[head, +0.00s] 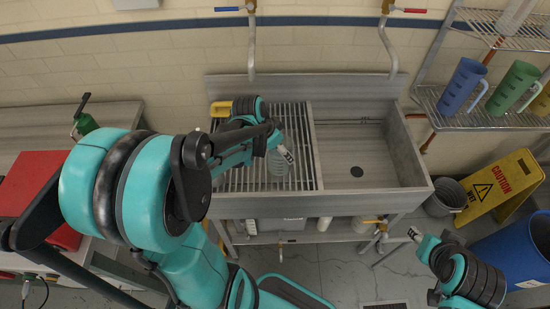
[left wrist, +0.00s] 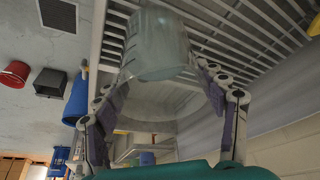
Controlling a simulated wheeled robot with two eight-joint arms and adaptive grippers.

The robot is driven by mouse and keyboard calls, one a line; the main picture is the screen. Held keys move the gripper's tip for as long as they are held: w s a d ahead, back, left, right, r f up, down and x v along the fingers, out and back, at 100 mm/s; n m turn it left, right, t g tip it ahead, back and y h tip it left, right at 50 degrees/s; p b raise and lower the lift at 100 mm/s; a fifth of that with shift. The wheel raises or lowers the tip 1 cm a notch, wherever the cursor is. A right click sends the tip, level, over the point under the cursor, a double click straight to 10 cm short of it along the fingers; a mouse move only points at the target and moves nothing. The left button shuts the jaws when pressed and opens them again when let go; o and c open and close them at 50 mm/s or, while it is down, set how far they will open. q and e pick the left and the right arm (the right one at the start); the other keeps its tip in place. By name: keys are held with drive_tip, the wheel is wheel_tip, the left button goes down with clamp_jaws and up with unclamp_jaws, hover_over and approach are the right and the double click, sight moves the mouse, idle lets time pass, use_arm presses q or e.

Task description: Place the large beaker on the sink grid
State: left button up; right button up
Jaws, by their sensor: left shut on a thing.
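The large beaker (head: 279,168) is clear glass and shows faintly over the slats in the head view. In the left wrist view the beaker (left wrist: 160,45) sits between the two fingers. My left gripper (head: 281,152) is shut on it, with a finger on each side. The sink grid (head: 304,145) is a rack of metal slats over the left half of the sink; its slats also show behind the beaker in the left wrist view (left wrist: 235,40). I cannot tell whether the beaker touches the grid. My right gripper (head: 412,233) is right of the sink's front; its jaws are too small to read.
The right sink basin (head: 355,150) is empty, with a drain. Taps and pipes hang above the sink. A wire shelf (head: 480,122) with blue and green jugs stands right. A yellow caution sign (head: 500,185), grey bucket (head: 444,197) and blue bin (head: 510,250) stand on the floor.

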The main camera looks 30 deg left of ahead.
use_arm(q)
drive_tip(key=shift+w+a+f, duration=0.15)
drive_tip(key=shift+a+f, duration=0.4)
drive_tip(key=shift+a, duration=0.35)
wheel_tip(320, 180, down, 4)
drive_tip(key=shift+f+b, duration=0.1)
drive_tip(key=shift+b, duration=0.85)
drive_tip(key=o, duration=1.6)
drive_tip(key=shift+o, duration=0.2)
